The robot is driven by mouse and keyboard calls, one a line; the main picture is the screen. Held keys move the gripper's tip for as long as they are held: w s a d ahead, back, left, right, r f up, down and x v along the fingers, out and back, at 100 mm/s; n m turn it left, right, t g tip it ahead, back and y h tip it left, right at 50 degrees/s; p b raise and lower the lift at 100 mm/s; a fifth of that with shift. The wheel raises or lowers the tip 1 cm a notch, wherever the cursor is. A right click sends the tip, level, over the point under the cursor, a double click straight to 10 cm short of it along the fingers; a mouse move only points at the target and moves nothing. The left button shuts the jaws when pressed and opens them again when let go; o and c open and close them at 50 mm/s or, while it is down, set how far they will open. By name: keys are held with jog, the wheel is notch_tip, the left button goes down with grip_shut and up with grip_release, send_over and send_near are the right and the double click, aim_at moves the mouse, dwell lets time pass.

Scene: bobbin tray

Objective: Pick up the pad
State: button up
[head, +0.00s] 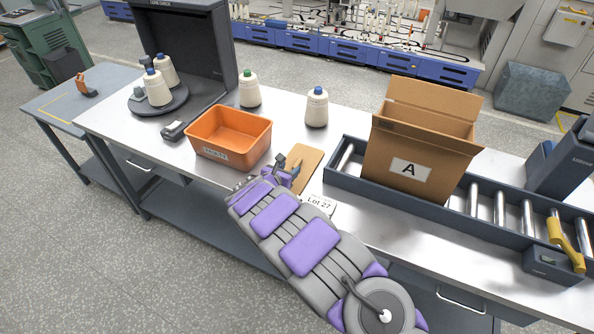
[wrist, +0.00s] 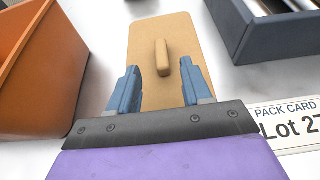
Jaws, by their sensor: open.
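The pad is a flat tan board (wrist: 150,35) with rounded corners and a small raised handle (wrist: 162,58). It lies on the metal table, and in the head view the pad (head: 307,160) is partly hidden by my arm and gripper. My gripper (wrist: 160,78) is open, with its two blue fingers apart over the near part of the pad. The handle stands a little beyond the fingertips, roughly centred between them, and nothing is held. In the head view my gripper (head: 287,167) is at the pad's left side.
An orange bin (head: 228,137) stands left of the pad. A roller conveyor (head: 345,177) with cardboard box A (head: 385,150) is on the right. A "Lot 27" pack card (head: 318,203) lies close to my arm. Thread cones (head: 317,108) stand behind.

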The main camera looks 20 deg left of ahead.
aim_at(296, 163)
jog(key=shift+w+a+f, duration=0.3)
jog(key=shift+w+f, duration=0.1)
jog(key=shift+w, duration=0.15)
jog(key=w, duration=0.1)
jog(key=w+d+b, duration=0.1)
jog(key=w+f+b, duration=0.1)
jog(key=w, duration=0.1)
jog(key=shift+d, duration=0.35)
jog(key=shift+w+a+f, duration=0.1)
jog(key=shift+w+f, duration=0.15)
jog(key=shift+a+f, duration=0.1)
jog(key=shift+a, duration=0.3)
jog(key=shift+w+d, duration=0.1)
jog(key=shift+d, duration=0.3)
jog(key=c, duration=0.5)
jog(key=shift+a, duration=0.2)
grip_shut()
